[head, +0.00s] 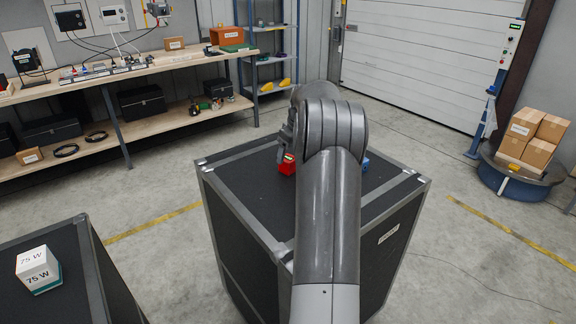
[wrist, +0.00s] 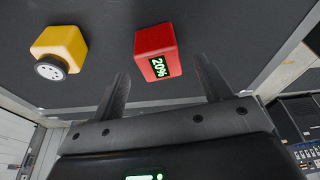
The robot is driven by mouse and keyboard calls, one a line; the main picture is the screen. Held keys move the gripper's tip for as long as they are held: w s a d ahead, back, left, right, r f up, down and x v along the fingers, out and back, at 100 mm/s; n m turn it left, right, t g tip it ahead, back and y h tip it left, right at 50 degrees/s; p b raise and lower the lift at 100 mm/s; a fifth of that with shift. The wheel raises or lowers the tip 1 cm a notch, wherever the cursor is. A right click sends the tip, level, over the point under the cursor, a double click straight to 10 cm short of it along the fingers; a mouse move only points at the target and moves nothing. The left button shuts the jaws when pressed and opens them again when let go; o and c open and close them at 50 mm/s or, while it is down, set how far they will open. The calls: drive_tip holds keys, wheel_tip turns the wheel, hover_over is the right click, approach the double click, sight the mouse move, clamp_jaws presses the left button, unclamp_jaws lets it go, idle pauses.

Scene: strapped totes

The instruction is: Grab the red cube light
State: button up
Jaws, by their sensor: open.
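The red cube light (head: 287,165) sits on the black top of the strapped tote (head: 243,196), close to my gripper in the head view. In the wrist view the red cube light (wrist: 156,47) shows a green "20%" label on one face. It lies just beyond the fingertips, roughly in line with the space between them. My gripper (wrist: 160,82) is open and empty, with one finger on each side of that space. In the head view my arm hides part of the tote top and most of the gripper.
A yellow cube (wrist: 60,48) with a round dial stands left of the red one in the wrist view. A blue object (head: 365,163) shows beside my arm. A white "75 W" cube (head: 38,270) stands on another tote at left. A workbench (head: 130,68) lines the wall.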

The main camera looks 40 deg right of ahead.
sight(288, 158)
drive_tip(key=x, duration=0.5)
drive_tip(key=shift+f, duration=0.1)
drive_tip(key=shift+c, duration=0.2)
drive_tip(key=c, duration=1.2)
drive_tip(key=shift+o, duration=0.2)
